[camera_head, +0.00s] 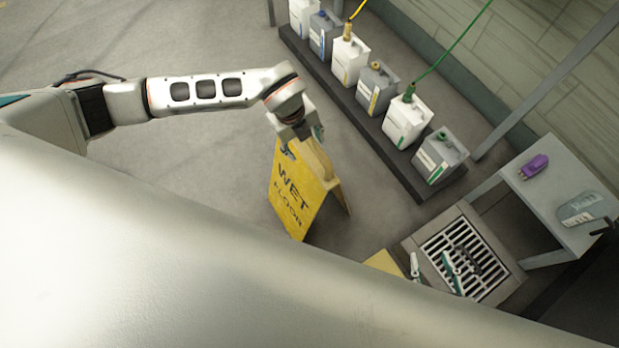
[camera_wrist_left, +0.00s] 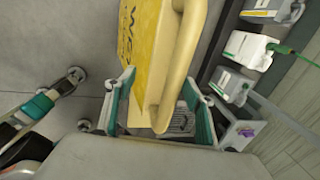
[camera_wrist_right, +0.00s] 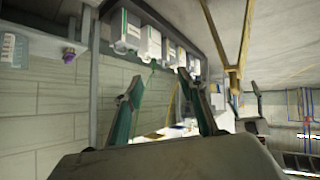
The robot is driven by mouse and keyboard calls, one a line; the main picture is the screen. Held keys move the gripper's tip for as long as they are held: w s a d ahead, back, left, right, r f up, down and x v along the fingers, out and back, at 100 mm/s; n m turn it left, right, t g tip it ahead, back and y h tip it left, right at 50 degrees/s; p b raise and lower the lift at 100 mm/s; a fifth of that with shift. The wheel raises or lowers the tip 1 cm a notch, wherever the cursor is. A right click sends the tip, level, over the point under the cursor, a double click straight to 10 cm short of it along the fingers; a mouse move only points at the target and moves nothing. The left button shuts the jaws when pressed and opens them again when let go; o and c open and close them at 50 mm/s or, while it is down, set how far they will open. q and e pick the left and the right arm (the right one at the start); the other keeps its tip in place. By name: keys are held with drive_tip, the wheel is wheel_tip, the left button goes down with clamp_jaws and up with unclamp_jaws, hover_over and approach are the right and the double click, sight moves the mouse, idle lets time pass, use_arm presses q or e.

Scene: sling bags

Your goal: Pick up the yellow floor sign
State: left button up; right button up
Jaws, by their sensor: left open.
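The yellow floor sign (camera_head: 296,200), marked "WET FLOOR", stands upright and spread on the grey floor in the head view. My left gripper (camera_head: 302,140) is at its top edge, coming from above. In the left wrist view the sign's rounded top (camera_wrist_left: 178,65) runs between the two fingers of my left gripper (camera_wrist_left: 160,105). These fingers are open, one on each side, with a gap visible. My right gripper (camera_head: 433,265) is low in the head view, partly hidden by a large pale part in front. In the right wrist view its fingers (camera_wrist_right: 165,105) are apart with nothing between them.
Several jugs (camera_head: 378,88) stand in a row on a dark low platform (camera_head: 425,188) to the right. A floor drain (camera_head: 478,235) and a grey table (camera_head: 550,190) with a purple item (camera_head: 534,167) are at the lower right. The floor left of the sign is clear.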

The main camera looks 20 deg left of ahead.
sight(309, 151)
use_arm(q)
drive_tip(key=f, duration=0.1)
drive_tip(key=f+b, duration=0.1)
drive_tip(key=f, duration=0.1)
drive_tip(key=w+f+b, duration=0.1)
drive_tip(key=shift+d+f, duration=0.2)
drive_tip(key=shift+f, duration=0.2)
drive_tip(key=shift+w+r, duration=0.1)
drive_tip(key=shift+r, duration=0.1)
clamp_jaws()
